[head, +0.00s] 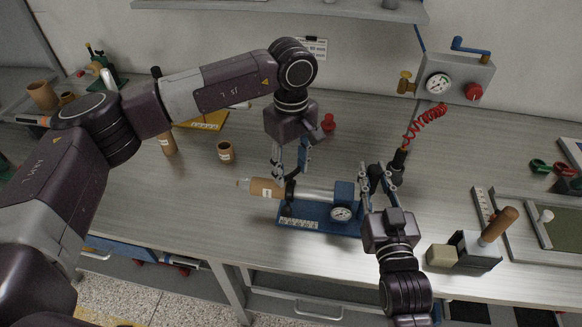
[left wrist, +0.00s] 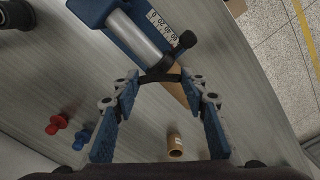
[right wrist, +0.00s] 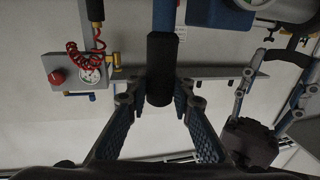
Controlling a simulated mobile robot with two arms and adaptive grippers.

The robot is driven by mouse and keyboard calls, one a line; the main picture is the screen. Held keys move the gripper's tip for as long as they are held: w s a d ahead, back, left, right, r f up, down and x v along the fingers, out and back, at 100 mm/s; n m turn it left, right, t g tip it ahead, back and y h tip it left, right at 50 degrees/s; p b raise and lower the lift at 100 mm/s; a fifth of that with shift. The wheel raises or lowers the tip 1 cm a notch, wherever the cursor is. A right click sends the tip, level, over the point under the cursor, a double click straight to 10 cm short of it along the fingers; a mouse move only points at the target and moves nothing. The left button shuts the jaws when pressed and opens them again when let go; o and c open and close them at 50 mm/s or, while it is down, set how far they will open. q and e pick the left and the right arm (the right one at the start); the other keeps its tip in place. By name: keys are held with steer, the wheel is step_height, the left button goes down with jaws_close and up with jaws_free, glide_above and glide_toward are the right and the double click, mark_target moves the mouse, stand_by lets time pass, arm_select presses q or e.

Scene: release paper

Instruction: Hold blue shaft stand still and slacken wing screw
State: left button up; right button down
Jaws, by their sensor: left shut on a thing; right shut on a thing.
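The blue shaft stand (head: 318,222) rests on the bench with a metal cylinder (head: 315,194) lying along it; it also shows in the left wrist view (left wrist: 100,10). A black winged piece, apparently the wing screw (left wrist: 160,78), is at the cylinder's end, with a tan labelled piece (head: 266,188) beyond it. My left gripper (head: 288,180) reaches down from above and is shut on the wing screw. My right gripper (head: 377,185) is shut on a black grip (right wrist: 161,70) on a blue bar, apparently the stand's handle. The fingers partly hide both contacts.
A gauge box (head: 452,78) with a red coiled hose (head: 424,124) is behind. A brown jar (head: 226,151) and red peg (head: 328,122) stand further back. A wood-handled block (head: 477,252) and a tray (head: 558,222) are at the right. The front left bench is clear.

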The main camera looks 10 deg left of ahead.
arm_select(q)
steer(key=n, duration=0.5)
steer(key=shift+n, duration=0.3)
steer(key=n, duration=1.4)
stand_by(0.4)
steer(key=o, duration=1.2)
steer(key=shift+c, duration=0.2)
steer(key=shift+r, duration=0.1)
